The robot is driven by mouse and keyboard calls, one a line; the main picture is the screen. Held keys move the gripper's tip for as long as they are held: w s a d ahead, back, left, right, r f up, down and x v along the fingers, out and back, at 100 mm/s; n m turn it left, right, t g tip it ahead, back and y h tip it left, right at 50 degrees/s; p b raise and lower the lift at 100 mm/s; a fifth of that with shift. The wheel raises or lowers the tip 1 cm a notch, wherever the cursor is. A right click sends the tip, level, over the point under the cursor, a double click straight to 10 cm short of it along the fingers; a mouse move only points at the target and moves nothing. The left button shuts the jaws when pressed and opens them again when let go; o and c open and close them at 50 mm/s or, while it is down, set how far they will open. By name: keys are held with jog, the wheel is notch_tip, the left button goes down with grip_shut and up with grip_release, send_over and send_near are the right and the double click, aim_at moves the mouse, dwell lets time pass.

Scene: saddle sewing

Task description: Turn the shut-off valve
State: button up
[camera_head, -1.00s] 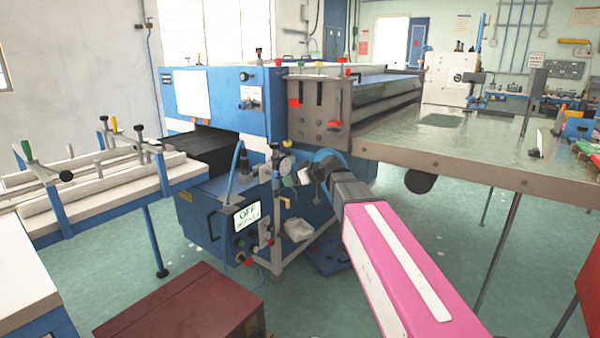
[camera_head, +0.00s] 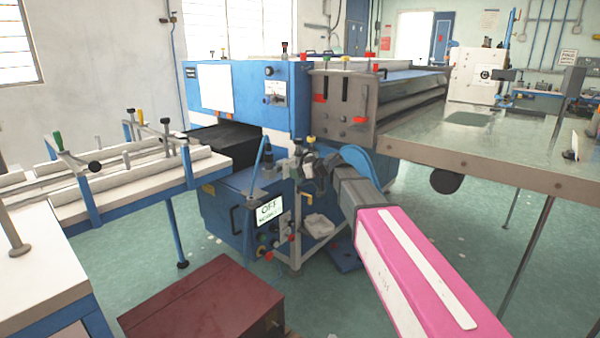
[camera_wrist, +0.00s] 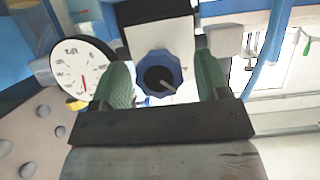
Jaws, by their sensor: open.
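In the wrist view a blue scalloped knob (camera_wrist: 158,74) with a dark centre and a pale pointer sits on a white and black body; it looks like the shut-off valve. My gripper (camera_wrist: 162,82) is open, with one green finger on each side of the knob and gaps showing between. I cannot tell how deep the fingers reach past it. A round white gauge (camera_wrist: 82,68) with a red needle is just left of the left finger. In the head view my gripper (camera_head: 314,172) is at the blue machine's front fittings, and the arm hides much of the valve area.
A grey-topped table (camera_head: 480,150) extends to the right above my arm. A dark red box (camera_head: 205,305) stands on the floor in front; a white-topped rail table (camera_head: 110,195) is at the left.

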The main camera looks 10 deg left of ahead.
jog(key=shift+a, duration=0.15)
jog(key=shift+c, duration=0.3)
jog(key=c, duration=0.9)
jog(key=shift+o, duration=0.2)
jog(key=shift+w+m, duration=0.1)
jog(key=shift+m, duration=0.2)
jog(key=m+g+y, duration=0.1)
jog(key=m, duration=0.1)
jog(key=shift+w+f+m+g, duration=0.1)
jog(key=shift+m+g, duration=0.2)
jog(key=shift+g, duration=0.1)
jog(key=m+g+y, duration=0.1)
jog(key=m, duration=0.2)
jog(key=shift+y, duration=0.3)
jog(key=m+g+y, duration=0.1)
jog(key=m, duration=0.2)
jog(key=shift+f+m+y, duration=0.15)
jog(key=shift+m+y, duration=0.15)
jog(key=shift+y, duration=0.1)
jog(key=m+y, duration=0.1)
jog(key=m, duration=0.2)
jog(key=shift+g, duration=0.3)
jog(key=shift+m+y, duration=0.3)
jog(key=shift+m, duration=0.2)
